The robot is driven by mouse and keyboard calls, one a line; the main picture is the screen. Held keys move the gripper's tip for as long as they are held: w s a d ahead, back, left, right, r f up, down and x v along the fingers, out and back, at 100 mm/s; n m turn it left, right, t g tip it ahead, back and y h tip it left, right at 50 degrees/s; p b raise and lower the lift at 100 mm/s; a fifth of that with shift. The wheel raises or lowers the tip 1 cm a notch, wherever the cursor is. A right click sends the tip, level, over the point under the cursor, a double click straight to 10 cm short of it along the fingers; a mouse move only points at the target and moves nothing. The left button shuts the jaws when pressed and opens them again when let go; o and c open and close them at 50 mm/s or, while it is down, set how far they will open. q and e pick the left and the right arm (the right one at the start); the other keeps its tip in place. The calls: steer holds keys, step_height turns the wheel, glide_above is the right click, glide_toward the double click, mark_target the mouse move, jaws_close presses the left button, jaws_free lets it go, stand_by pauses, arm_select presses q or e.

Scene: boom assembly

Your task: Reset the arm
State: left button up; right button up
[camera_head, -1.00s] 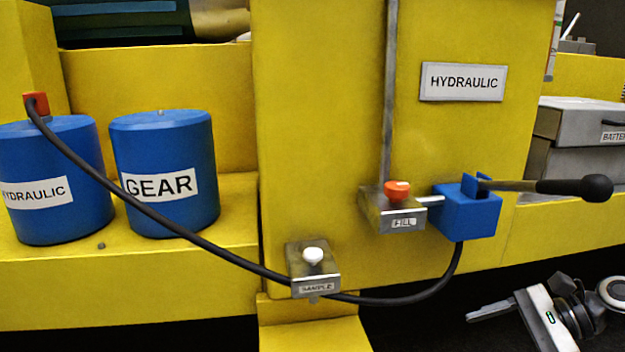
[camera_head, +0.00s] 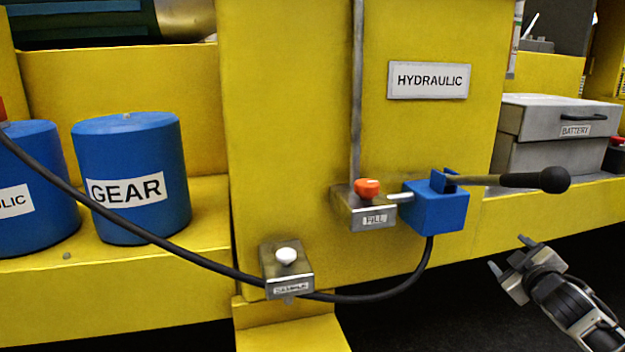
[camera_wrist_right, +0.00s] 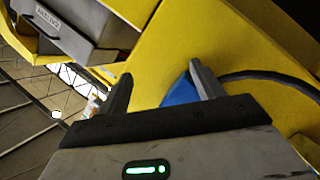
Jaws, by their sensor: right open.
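My right gripper (camera_head: 507,257) is open and empty at the lower right of the head view, below and apart from the black-knobbed lever (camera_head: 522,180). The lever sticks out to the right from the blue hydraulic pump (camera_head: 436,210) on the yellow panel. In the right wrist view my two right fingers (camera_wrist_right: 159,82) stand spread apart, with part of the blue pump (camera_wrist_right: 180,92) showing beyond and between them. My left gripper is not in view.
A FILL block (camera_head: 364,212) with an orange knob and a SAMPLE block (camera_head: 287,272) with a white knob sit on the panel. A black hose (camera_head: 365,298) hangs below the pump. Blue canisters (camera_head: 130,165) stand left; a grey battery box (camera_head: 548,135) stands right.

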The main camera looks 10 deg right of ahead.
steer(key=s+a+f+g+y, duration=0.1)
steer(key=s+a+f+y, duration=0.1)
steer(key=s+a+f, duration=0.5)
steer(key=s+a+f+g+y, duration=0.1)
steer(key=s+a+f+y, duration=0.1)
steer(key=a+f, duration=0.9)
steer(key=s+a+f+m+g+y, duration=0.1)
steer(key=s+a+f+y, duration=0.1)
steer(key=s+a, duration=0.6)
steer(key=s+a+f+m+g+y, duration=0.1)
steer(key=s+a+f, duration=0.3)
steer(key=s+a, duration=0.5)
steer(key=shift+s+a+m+g+y, duration=0.4)
steer(key=shift+a+m, duration=0.3)
steer(key=shift+a, duration=0.5)
steer(key=shift+w+f, duration=0.1)
steer(key=shift+o, duration=1.4)
